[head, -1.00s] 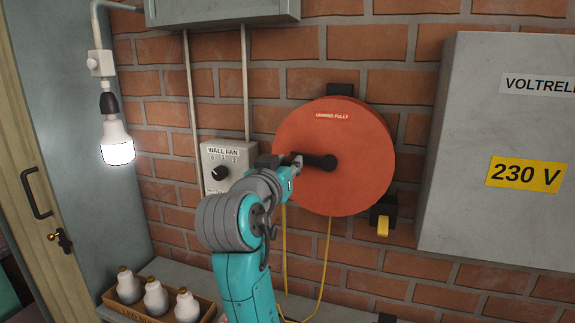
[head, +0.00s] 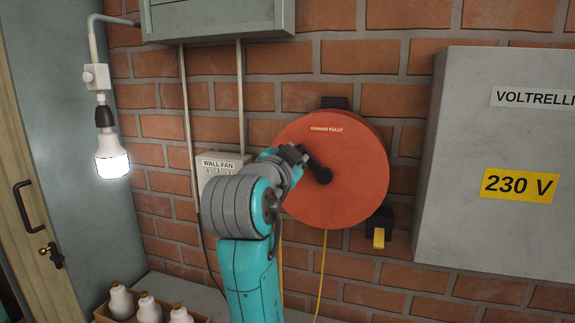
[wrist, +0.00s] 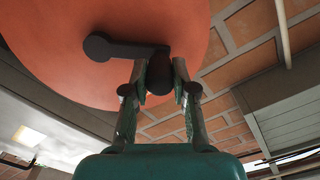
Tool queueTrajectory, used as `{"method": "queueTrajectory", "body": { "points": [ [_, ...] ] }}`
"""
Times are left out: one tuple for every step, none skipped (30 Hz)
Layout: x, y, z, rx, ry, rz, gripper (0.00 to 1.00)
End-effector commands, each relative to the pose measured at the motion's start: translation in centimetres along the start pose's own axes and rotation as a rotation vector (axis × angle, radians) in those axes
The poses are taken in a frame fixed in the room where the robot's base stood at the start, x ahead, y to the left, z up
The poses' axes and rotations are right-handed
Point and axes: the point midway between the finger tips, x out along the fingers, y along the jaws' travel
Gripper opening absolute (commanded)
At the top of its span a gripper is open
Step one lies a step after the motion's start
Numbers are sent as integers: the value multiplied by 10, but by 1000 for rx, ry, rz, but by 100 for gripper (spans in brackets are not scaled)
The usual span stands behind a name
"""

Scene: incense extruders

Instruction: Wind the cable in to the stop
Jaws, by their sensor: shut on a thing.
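The orange cable reel (head: 350,185) hangs on the brick wall, with a label ending in "FULLY" near its top. Its black crank (head: 321,172) runs from the hub up and left to my gripper (head: 292,154). In the wrist view, my gripper (wrist: 160,72) is shut on the crank's knob (wrist: 160,78), one finger on each side. The crank arm (wrist: 125,50) also shows there against the reel face. The yellow cable (head: 322,275) hangs below the reel. A yellow piece (head: 379,238) sits at a black bracket (head: 380,220) to the reel's lower right. My arm hides the reel's left edge.
The wall fan switch (head: 218,164) is partly hidden behind my arm. A grey 230 V cabinet (head: 460,220) stands out at the right. A lit bulb (head: 112,160) hangs at the left. A box of bulbs (head: 103,311) sits on the shelf below.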

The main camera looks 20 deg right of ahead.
Motion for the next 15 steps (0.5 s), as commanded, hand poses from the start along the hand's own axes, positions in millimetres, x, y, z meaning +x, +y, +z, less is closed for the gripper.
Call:
{"method": "queueTrajectory", "body": {
  "points": [
    [0,1,-5,46,2,-1,0],
    [0,1,-7,74,2,0,0],
    [0,2,-10,112,1,0,0],
    [0,3,-12,140,1,0,0],
    [0,4,-14,170,2,0,0],
    [0,4,-16,208,2,-1,0],
    [0,5,-19,237,1,-1,0],
    [0,6,-20,265,1,-1,0],
    [0,7,-23,303,1,-2,0],
    [0,8,-25,330,1,-1,0],
    [0,9,-27,358,1,-1,0],
    [0,11,-29,394,1,0,0],
    [0,12,-31,422,1,0,0],
    [0,13,-32,448,1,0,0],
    [0,15,-34,482,0,0,0]
  ]
}}
